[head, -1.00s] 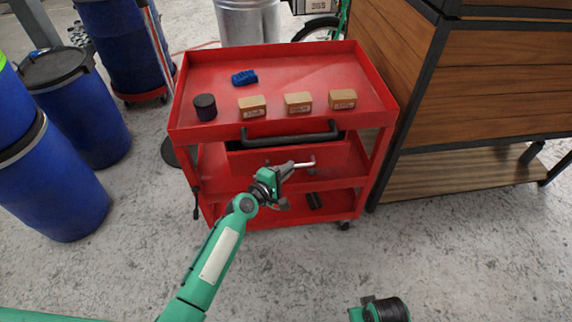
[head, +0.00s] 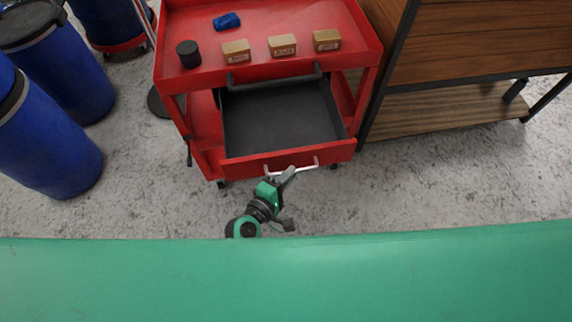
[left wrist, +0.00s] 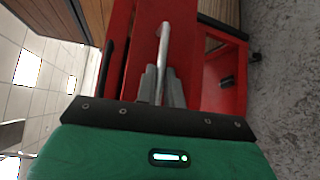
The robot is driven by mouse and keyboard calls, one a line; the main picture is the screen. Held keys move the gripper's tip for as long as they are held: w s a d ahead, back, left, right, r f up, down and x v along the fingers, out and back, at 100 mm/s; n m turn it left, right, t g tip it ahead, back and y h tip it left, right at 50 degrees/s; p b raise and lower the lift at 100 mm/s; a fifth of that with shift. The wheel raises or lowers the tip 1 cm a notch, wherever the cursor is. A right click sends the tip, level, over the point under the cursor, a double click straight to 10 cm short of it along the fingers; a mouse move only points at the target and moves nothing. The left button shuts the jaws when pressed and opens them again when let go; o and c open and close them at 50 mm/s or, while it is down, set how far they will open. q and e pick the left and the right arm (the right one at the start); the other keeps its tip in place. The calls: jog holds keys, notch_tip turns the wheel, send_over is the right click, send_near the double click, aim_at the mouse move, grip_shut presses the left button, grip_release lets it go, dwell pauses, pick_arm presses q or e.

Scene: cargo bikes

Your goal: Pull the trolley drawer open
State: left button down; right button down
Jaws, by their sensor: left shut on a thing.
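The red trolley (head: 372,62) stands ahead of me. Its drawer (head: 232,165) is pulled well out toward me, and its dark grey inside is empty. A light metal bar handle (head: 309,167) runs across the drawer's front. My left gripper (head: 287,176) is at this handle, below the drawer front. In the left wrist view my left gripper's fingers (left wrist: 161,88) are shut on the handle (left wrist: 164,45). My right gripper is not in view.
Several small tan boxes (head: 282,45), a black round tin (head: 188,54) and a blue item (head: 227,21) are on the trolley top. Blue barrels (head: 45,140) stand left. A wooden-panelled bench (head: 480,45) is close on the right. Grey floor is bare in front.

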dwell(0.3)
pick_arm(q)
jog(key=c, duration=1.5)
grip_release()
